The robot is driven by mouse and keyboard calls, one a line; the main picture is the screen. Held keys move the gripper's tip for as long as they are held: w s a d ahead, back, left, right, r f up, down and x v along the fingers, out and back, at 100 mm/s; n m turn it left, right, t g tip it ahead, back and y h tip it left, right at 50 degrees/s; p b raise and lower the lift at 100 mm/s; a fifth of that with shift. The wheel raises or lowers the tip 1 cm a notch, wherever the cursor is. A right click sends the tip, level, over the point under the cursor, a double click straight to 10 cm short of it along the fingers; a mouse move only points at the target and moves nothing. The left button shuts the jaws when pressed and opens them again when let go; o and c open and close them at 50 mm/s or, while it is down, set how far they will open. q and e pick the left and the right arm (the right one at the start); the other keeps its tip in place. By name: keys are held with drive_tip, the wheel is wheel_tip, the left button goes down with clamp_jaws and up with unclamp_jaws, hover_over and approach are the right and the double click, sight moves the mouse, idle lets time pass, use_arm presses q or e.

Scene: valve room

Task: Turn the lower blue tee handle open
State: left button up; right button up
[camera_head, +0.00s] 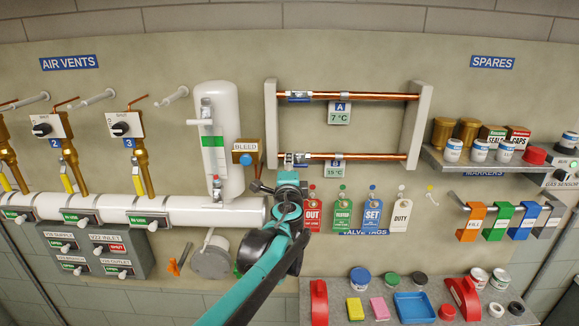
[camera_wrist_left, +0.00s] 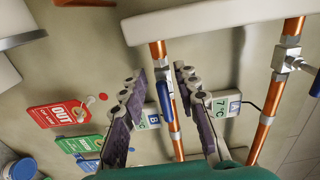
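The lower copper pipe (camera_head: 365,156) runs across the wall rack, with a small valve near its left end. Its blue tee handle (camera_wrist_left: 165,101) lies roughly along the pipe in the left wrist view; in the head view my gripper mostly hides it. My left gripper (camera_wrist_left: 160,72) is open, its fingers on either side of the pipe and handle, with gaps visible. In the head view the left gripper (camera_head: 289,177) is just below the valve. The B tag (camera_head: 334,169) hangs beside it. My right gripper is in neither view.
The upper copper pipe (camera_head: 370,96) has its own blue handle (camera_head: 298,97) and an A tag (camera_head: 340,113). A brass bleed block (camera_head: 246,152) is close on the left. Hanging valve tags (camera_head: 343,208) are just below right.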

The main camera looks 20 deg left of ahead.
use_arm(q)
drive_tip(key=v, duration=1.2)
drive_tip(key=shift+r, duration=0.1)
drive_tip(key=s+a+f+n+g+b, duration=0.25)
drive_tip(key=s+f+b, duration=0.2)
drive_tip(key=f, duration=0.45)
drive_tip(key=s+a+f+n+g+b, duration=0.1)
drive_tip(key=s+a+f+n+b, duration=0.2)
drive_tip(key=f+b, duration=0.5)
drive_tip(key=s+a+f+n+g+b, duration=0.1)
drive_tip(key=s+f+n+g+b, duration=0.2)
drive_tip(key=f, duration=0.8)
drive_tip(key=s+d+f+n+g+h+b, duration=0.2)
drive_tip(key=s+f+b, duration=0.4)
drive_tip(key=f, duration=0.6)
drive_tip(key=s+d+f+n+g+h+b, duration=0.2)
drive_tip(key=s+d+f+b, duration=0.4)
drive_tip(key=f, duration=0.7)
drive_tip(key=shift+s+f+n+h, duration=0.3)
drive_tip(key=shift+s+n+h, duration=0.2)
drive_tip(key=shift+s+n, duration=0.55)
